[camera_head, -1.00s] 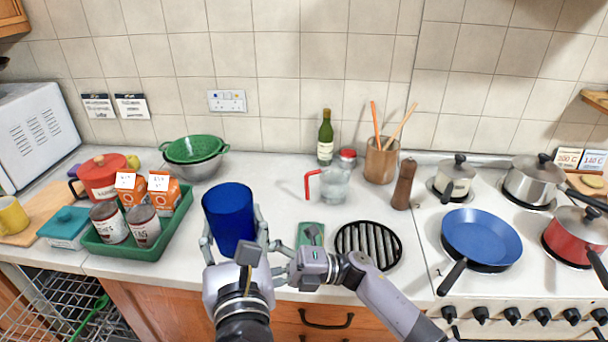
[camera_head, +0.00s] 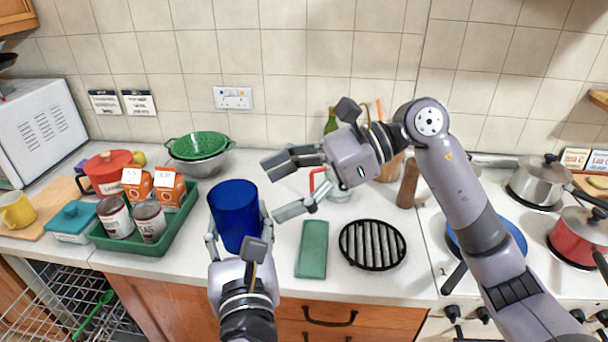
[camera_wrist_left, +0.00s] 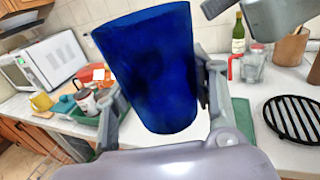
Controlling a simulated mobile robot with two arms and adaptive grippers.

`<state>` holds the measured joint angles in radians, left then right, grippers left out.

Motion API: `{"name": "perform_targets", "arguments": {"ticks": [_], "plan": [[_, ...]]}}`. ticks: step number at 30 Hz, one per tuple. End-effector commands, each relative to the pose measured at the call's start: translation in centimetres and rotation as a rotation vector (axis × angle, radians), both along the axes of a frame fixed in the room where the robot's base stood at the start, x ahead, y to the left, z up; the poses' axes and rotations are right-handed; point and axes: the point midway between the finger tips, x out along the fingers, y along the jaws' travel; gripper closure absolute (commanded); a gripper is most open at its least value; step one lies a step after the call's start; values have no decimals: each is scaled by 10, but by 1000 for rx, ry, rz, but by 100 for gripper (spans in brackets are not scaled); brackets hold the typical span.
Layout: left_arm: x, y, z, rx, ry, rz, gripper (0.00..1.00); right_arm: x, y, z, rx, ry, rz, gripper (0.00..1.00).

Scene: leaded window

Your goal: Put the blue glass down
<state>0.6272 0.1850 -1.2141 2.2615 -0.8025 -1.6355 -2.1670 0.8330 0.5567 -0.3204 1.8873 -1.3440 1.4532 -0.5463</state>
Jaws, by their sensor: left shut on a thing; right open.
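The blue glass (camera_head: 234,211) is upright between the fingers of my left gripper (camera_head: 238,230), near the counter's front edge. The left wrist view shows the blue glass (camera_wrist_left: 155,70) large, with a finger on each side of it. My left gripper is shut on the glass. I cannot tell whether its base touches the counter. My right gripper (camera_head: 283,187) is open and empty, to the right of the glass and apart from it. Its fingers point left. My right arm hides part of the stove and the blue pan.
A green tray (camera_head: 180,222) with cans and cartons stands left of the glass. A green cloth (camera_head: 312,249) and a black round trivet (camera_head: 372,245) lie to the right. A colander (camera_head: 197,147) and a glass jug (camera_head: 338,186) are behind. Bare counter shows around the cloth.

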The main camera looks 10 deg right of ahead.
Motion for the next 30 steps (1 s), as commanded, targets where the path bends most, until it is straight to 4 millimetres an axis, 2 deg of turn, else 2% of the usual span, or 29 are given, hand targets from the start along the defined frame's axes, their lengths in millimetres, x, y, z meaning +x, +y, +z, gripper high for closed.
{"name": "perform_targets", "arguments": {"ticks": [1,6,12,25,30], "plan": [[0,0,1,-1,-2,0,84,-1,11,-4,3,1,4,20],[0,0,1,-1,-2,0,84,0,40,-15,4,2,3,20],[0,0,1,-1,-2,0,84,2,62,-25,3,3,1,20],[0,0,1,-1,-2,0,84,2,69,-28,3,4,-2,21],[0,0,1,-1,-2,0,84,2,69,-28,3,4,-2,32]]}}
